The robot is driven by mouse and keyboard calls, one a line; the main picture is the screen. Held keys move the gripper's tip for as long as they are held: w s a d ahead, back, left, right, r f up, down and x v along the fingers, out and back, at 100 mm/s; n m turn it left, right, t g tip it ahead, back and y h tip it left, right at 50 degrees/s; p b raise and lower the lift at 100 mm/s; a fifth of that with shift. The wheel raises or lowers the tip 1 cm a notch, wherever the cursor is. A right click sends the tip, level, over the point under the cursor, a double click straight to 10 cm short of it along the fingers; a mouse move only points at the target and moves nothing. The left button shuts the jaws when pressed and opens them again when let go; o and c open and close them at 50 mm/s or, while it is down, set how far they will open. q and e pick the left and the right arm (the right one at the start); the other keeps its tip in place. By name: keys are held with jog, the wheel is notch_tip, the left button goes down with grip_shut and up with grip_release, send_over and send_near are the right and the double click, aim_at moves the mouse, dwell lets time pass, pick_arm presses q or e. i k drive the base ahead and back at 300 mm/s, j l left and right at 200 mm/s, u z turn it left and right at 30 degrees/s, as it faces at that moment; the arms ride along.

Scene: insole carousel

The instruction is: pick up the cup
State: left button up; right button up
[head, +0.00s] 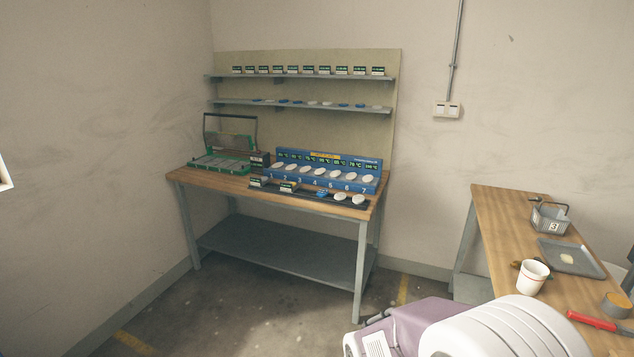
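Neither of my grippers shows in the head view, and nothing is seen touching the cup.
A grey numbered basket (551,219) is behind the tray. A red-handled tool (592,321) and a tape roll (616,305) lie right of the cup. A bulky purple and white shape fills the bottom, left of the table. A workbench (222,180) with shelves stands at the back.

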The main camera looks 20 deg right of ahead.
aim_at(532, 275)
jog(key=i+l+z, duration=0.25)
jog(key=z, duration=0.2)
jog(key=i+l+z, duration=0.1)
jog(key=i+z, duration=0.25)
jog(key=z, duration=0.15)
jog(key=i+z, duration=0.3)
jog(key=z, duration=0.15)
jog(key=i+l, duration=0.3)
jog(key=i, duration=0.2)
jog(key=z, duration=0.05)
